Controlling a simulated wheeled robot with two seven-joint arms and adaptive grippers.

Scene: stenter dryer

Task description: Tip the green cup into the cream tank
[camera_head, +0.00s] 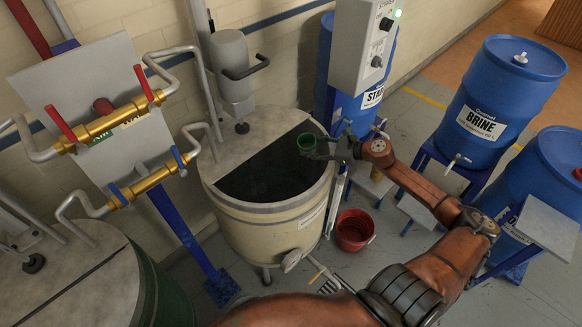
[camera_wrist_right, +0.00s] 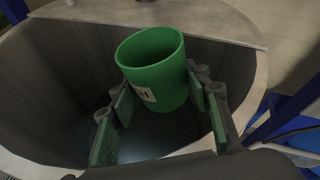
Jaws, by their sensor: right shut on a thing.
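The green cup (camera_head: 307,143) is over the open half of the cream tank (camera_head: 270,232) in the head view. My right gripper (camera_head: 325,148) is shut on it and reaches in from the right, above the tank's rim. In the right wrist view the cup (camera_wrist_right: 155,75) sits between the two fingers of the gripper (camera_wrist_right: 160,115), tilted a little, with a white label on its side. Its inside shows green; I cannot tell whether it holds anything. The tank's dark interior shows below the cup. My left gripper is not in view.
A stirrer motor (camera_head: 232,70) stands on the tank's covered half. A grey control box (camera_head: 367,45) hangs behind. A red bucket (camera_head: 354,230) is on the floor right of the tank. Blue drums (camera_head: 495,105) stand at the right, brass-valved pipes (camera_head: 110,125) at the left.

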